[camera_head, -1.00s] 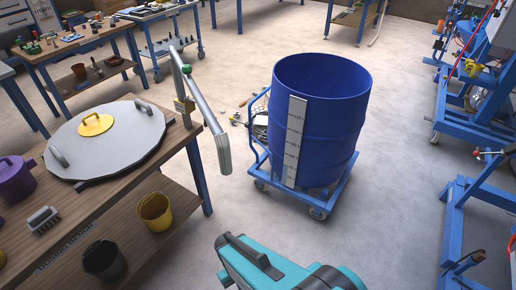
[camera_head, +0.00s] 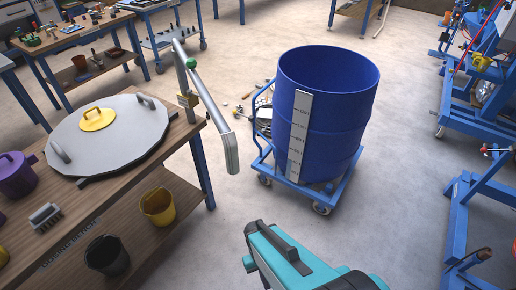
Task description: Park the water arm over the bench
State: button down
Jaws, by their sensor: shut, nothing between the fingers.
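The water arm (camera_head: 213,109) is a silver pipe on a post at the bench's back right corner, with a green knob (camera_head: 190,63) and a brass fitting (camera_head: 188,99) below it. It reaches out past the bench edge, and its thick, downturned spout (camera_head: 231,155) hangs over the floor between bench and drum. The wooden bench (camera_head: 95,205) stands at the left. The blue drum (camera_head: 327,115), with a white scale strip, stands on a wheeled blue trolley (camera_head: 335,190), apart from the spout. My gripper is not visible; a teal part that seems mine shows at the bottom.
A large grey lid (camera_head: 135,128) with a yellow cap (camera_head: 97,119) covers much of the bench top. A purple pot (camera_head: 16,175) and a brush (camera_head: 45,215) lie near it. Yellow (camera_head: 158,207) and black buckets (camera_head: 107,257) are on the lower shelf. Blue frames (camera_head: 460,210) stand right.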

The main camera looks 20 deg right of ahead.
aim_at(228, 137)
jog(key=z, duration=0.25)
jog(key=k, duration=1.05)
jog(key=u, duration=1.55)
